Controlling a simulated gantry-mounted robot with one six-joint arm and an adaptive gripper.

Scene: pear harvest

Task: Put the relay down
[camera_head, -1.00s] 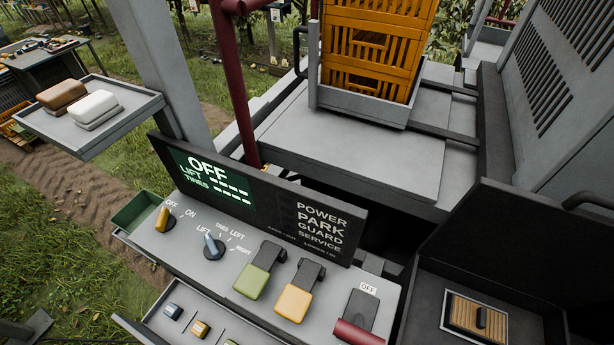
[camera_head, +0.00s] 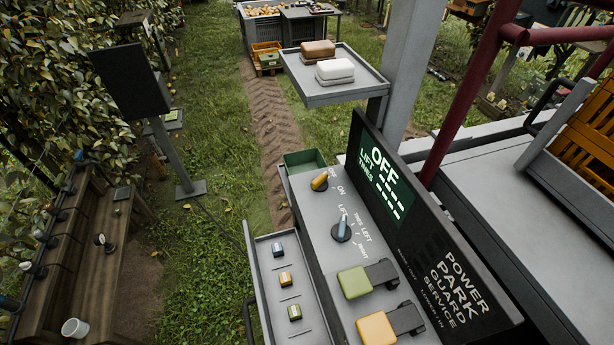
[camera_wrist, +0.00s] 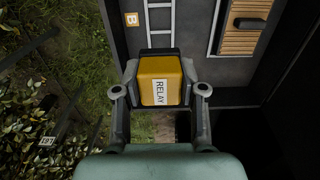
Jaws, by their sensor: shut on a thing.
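In the wrist view, the relay (camera_wrist: 153,92) is a yellow-orange block with a white label reading RELAY. My gripper (camera_wrist: 160,84) is shut on it, with a dark finger on either side. The relay hangs in front of a dark box (camera_wrist: 210,72); I cannot tell how far apart they are, or whether they touch. My gripper and the relay do not show in the head view.
In the head view, a drawer (camera_head: 271,318) with several small blocks lies beside the control panel (camera_head: 324,236). A tray (camera_head: 341,93) with two blocks stands above.

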